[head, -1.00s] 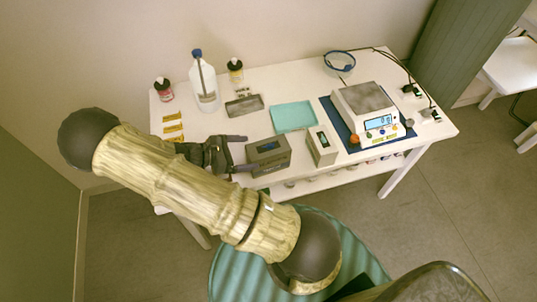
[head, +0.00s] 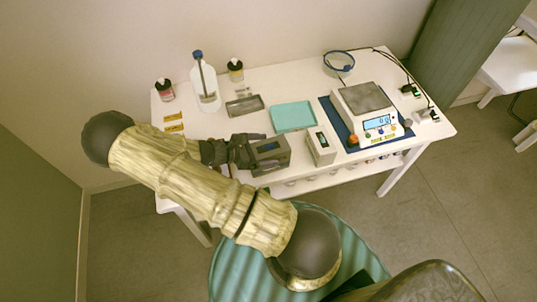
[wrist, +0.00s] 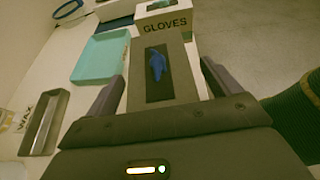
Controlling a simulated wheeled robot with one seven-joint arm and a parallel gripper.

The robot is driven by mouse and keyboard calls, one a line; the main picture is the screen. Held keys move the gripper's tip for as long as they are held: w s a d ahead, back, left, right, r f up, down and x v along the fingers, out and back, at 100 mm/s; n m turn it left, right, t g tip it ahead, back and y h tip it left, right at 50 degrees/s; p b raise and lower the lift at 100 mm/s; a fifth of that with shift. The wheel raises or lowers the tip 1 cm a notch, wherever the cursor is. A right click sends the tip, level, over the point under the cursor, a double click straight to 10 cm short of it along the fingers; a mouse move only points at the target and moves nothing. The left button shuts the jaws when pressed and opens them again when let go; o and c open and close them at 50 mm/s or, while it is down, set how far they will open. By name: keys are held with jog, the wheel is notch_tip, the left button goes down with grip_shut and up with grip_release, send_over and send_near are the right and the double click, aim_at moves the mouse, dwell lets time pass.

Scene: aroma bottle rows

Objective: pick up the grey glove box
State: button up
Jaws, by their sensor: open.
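The grey glove box (head: 270,157) stands near the front edge of the white table, left of a white box. In the wrist view the grey box (wrist: 178,50) has a dark slot on top with a blue glove showing. My gripper (wrist: 160,85) is open, with one finger on each side of the grey box. I cannot tell whether the fingers touch it. In the head view my gripper (head: 262,155) reaches the box from the left and hides part of it.
The white box marked GLOVES (wrist: 165,18) stands close behind the grey box, as my wrist sees it. A teal tray (head: 292,116), a metal tray (head: 244,106), a scale (head: 365,105) on a blue mat and several bottles share the table (head: 290,80).

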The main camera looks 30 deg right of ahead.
dwell(0.4)
jog(key=c, duration=1.2)
notch_tip(320, 180, up, 18)
dwell(0.4)
